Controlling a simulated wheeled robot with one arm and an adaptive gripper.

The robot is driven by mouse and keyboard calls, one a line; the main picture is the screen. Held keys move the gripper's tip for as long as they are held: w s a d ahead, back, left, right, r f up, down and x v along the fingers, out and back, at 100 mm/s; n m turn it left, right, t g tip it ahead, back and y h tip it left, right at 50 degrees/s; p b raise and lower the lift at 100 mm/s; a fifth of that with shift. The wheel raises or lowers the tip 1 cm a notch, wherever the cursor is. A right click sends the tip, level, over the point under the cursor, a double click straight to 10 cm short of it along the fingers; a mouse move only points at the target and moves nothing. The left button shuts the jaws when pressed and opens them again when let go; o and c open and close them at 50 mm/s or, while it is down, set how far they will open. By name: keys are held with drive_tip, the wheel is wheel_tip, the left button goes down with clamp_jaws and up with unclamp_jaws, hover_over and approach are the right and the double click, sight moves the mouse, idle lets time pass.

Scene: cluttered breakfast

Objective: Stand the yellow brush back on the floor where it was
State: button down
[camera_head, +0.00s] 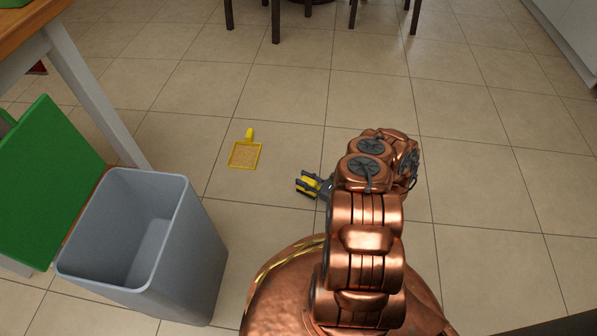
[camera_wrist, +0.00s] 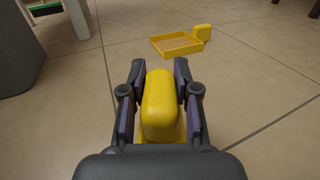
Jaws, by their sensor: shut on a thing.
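The yellow brush (camera_wrist: 159,105) is between the two fingers of my gripper (camera_wrist: 160,85) in the wrist view. My gripper is shut on its yellow block-like part. In the head view my gripper (camera_head: 312,186) is low over the tiled floor, left of my arm, with a bit of the yellow brush (camera_head: 309,187) showing between dark fingers. The lower part of the brush is hidden, so I cannot tell whether it touches the floor.
A yellow dustpan (camera_head: 244,156) with brownish contents lies on the floor, left of my gripper. A grey open bin (camera_head: 170,235) stands at the lower left, beside a green panel (camera_head: 45,180). Chair legs (camera_head: 275,22) are at the back. The floor (camera_head: 480,150) to the right is clear.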

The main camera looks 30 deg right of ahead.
drive_tip(key=shift+w+d+f+b, duration=0.5)
drive_tip(key=shift+w+f+b, duration=0.35)
drive_tip(key=shift+w, duration=0.65)
drive_tip(key=shift+w+d+f+b, duration=0.55)
drive_tip(key=shift+w+b, duration=0.45)
drive_tip(key=shift+w, duration=0.45)
drive_tip(key=shift+w+d+f+b, duration=0.4)
drive_tip(key=shift+w+f+b, duration=0.5)
drive_tip(key=shift+w, duration=0.6)
drive_tip(key=c, duration=0.8)
unclamp_jaws()
drive_tip(key=shift+c, duration=0.2)
